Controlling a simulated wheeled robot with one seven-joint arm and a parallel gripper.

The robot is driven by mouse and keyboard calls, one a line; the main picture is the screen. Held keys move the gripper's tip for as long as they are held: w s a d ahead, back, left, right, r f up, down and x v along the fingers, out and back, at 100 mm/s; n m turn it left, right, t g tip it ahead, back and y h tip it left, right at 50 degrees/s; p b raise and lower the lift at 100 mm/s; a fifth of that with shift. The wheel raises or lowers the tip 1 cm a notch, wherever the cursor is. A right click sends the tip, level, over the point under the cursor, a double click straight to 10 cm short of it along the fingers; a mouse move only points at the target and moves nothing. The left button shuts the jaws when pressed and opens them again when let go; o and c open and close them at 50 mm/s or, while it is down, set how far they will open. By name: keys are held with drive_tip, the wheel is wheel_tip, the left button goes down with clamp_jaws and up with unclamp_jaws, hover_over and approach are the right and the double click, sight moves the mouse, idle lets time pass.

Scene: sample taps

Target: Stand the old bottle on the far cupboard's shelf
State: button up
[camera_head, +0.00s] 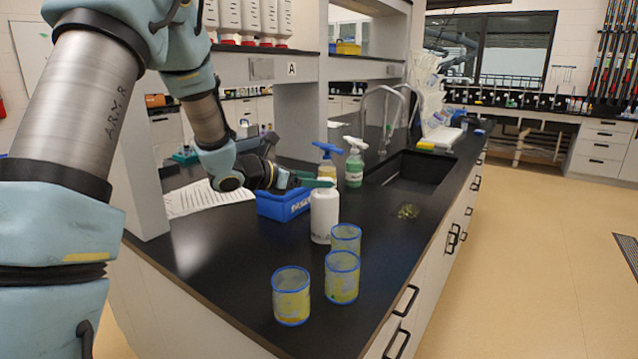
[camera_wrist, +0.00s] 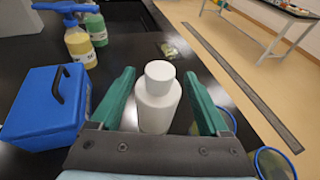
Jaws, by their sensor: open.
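A plain white bottle (camera_head: 324,216) with a white cap stands upright on the black bench top, and I take it for the old bottle. It also shows in the wrist view (camera_wrist: 158,98). My gripper (camera_head: 316,183) is at the height of the bottle's upper part. In the wrist view my gripper (camera_wrist: 159,76) is open, with one green finger on each side of the bottle and gaps between. Nothing is held. I cannot tell which piece of furniture is the far cupboard; a white drawer unit (camera_head: 604,146) stands at the back right.
Blue-rimmed beakers (camera_head: 291,296) stand in front of the bottle. A blue box (camera_head: 285,204) is close behind it, with pump bottles (camera_head: 354,168) beyond. A sink (camera_head: 412,172) and tap lie farther back. An upper shelf marked A (camera_head: 291,69) is on the left. The right floor is clear.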

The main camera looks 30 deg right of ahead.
drive_tip(key=b+v, duration=0.2)
drive_tip(key=v, duration=0.8)
